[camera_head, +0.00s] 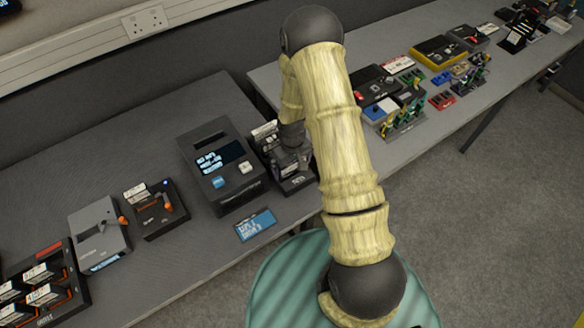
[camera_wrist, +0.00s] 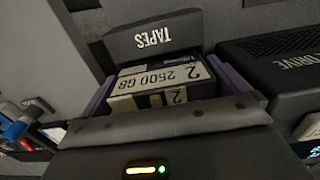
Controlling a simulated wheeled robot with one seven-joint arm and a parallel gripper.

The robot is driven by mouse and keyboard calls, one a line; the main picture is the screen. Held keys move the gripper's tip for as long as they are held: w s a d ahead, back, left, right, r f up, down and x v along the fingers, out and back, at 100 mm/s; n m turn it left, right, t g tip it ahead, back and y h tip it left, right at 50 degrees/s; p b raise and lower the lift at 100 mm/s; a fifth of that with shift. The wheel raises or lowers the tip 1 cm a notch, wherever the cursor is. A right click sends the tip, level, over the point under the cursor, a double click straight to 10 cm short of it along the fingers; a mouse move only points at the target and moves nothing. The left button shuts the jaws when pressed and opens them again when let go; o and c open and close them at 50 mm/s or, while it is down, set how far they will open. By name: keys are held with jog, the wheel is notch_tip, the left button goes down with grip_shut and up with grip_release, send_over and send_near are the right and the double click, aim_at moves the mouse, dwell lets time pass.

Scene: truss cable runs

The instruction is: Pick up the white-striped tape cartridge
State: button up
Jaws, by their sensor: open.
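A dark tape cartridge (camera_wrist: 165,82) with a white label reading "2" and "2500 GB" sits in a dark holder marked "TAPES" (camera_wrist: 152,37) in the wrist view. I cannot make out a separate white stripe apart from this label. My gripper (camera_wrist: 166,73) is open, with its purple-grey fingers to the left and right of the cartridge. Whether they touch it is hard to tell. In the head view my gripper (camera_head: 291,150) is over the tape holder (camera_head: 298,183) and hides most of it, along with the cartridge.
A tape drive (camera_head: 222,163) stands directly left of the holder, close to my gripper. A blue label card (camera_head: 255,225) lies at the table's front edge. Smaller devices (camera_head: 155,208) stand further left. A second table at the right holds many devices (camera_head: 375,82).

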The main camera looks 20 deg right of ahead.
dwell(0.4)
jog(key=c, duration=0.8)
jog(key=shift+r, duration=0.1)
notch_tip(320, 180, up, 10)
jog(key=shift+f+b, duration=0.1)
jog(key=shift+b, duration=1.05)
jog(key=shift+w, duration=0.1)
